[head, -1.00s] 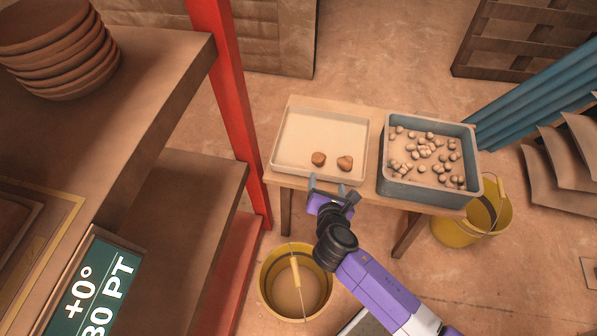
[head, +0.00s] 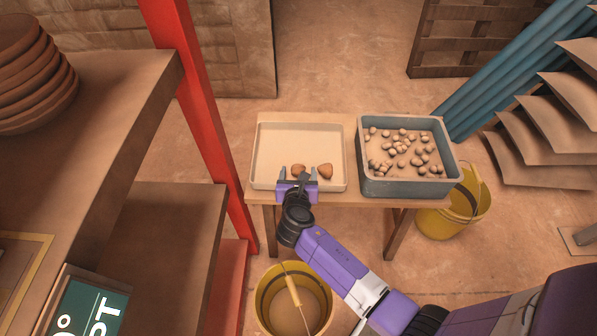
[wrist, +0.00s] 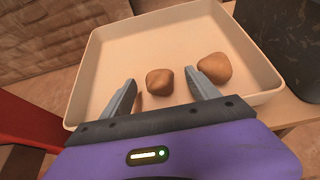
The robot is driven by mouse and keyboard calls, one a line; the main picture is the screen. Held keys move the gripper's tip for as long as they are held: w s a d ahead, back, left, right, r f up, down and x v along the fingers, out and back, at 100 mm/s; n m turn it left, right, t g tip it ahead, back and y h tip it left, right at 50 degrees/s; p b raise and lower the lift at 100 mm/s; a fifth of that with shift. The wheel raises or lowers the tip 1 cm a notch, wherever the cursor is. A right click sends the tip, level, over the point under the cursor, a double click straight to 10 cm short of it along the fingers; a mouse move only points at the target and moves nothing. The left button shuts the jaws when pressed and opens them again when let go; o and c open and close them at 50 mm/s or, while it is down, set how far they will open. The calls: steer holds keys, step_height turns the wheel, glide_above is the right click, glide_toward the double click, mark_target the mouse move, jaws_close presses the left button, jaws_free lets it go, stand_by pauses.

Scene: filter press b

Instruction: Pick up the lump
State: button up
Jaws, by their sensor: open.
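Two brown lumps lie in a shallow cream tray (head: 345,150) on the small wooden table. The left lump (head: 298,170) shows in the wrist view (wrist: 160,82) ahead of and between my open fingers, not touched by them. The right lump (head: 325,171) shows in the wrist view (wrist: 214,68) just beyond and to the right of the right fingertip; whether they touch, I cannot tell. My gripper (head: 298,172) is open and empty, over the tray's near edge. In the head view it partly hides the left lump.
A grey-blue bin (head: 408,188) with many small round pebbles stands right of the tray. A red post (head: 200,120) and shelves are at the left. Yellow buckets stand on the floor, one (head: 262,305) in front and one (head: 480,205) at the right. The tray's far half is clear.

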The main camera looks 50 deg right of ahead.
steer(key=shift+w+d+f, duration=0.2)
steer(key=shift+d, duration=0.15)
jaws_close()
